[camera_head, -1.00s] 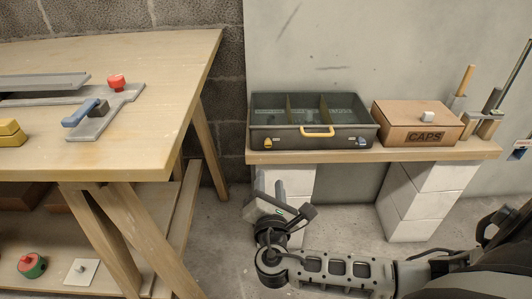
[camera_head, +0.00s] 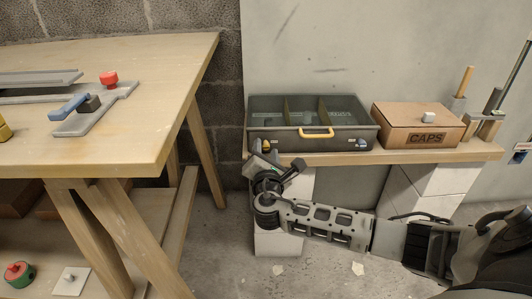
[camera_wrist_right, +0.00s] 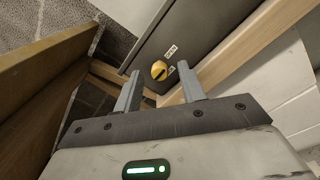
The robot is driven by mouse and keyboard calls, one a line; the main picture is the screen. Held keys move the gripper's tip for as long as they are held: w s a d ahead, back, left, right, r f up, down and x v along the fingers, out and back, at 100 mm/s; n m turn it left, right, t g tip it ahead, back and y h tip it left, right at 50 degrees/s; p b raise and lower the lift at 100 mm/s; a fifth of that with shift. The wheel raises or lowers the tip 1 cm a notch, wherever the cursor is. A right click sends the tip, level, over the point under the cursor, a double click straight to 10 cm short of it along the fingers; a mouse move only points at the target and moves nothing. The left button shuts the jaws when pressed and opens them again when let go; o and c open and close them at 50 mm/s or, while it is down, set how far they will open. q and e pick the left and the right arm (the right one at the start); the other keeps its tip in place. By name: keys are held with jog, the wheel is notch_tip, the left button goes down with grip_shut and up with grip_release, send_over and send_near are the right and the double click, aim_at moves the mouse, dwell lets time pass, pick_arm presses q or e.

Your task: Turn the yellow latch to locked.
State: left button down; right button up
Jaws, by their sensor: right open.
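The yellow latch (camera_wrist_right: 158,70) is a round knob with a dark slot on the front of a grey-green toolbox (camera_head: 312,142). In the head view the latch (camera_head: 266,146) shows low on the toolbox's left front, partly behind my right gripper (camera_head: 264,152). In the right wrist view the gripper (camera_wrist_right: 158,76) is open and empty, its fingers pointing at the toolbox front with the latch between the tips. Contact cannot be told. My left gripper is out of view.
The toolbox stands open on a wooden shelf (camera_head: 420,156) on white blocks, with a yellow handle (camera_head: 316,133) and a blue latch (camera_head: 361,143). A cardboard CAPS box (camera_head: 418,126) stands right of it. A wooden workbench (camera_head: 150,110) is at left.

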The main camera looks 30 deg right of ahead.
grip_shut()
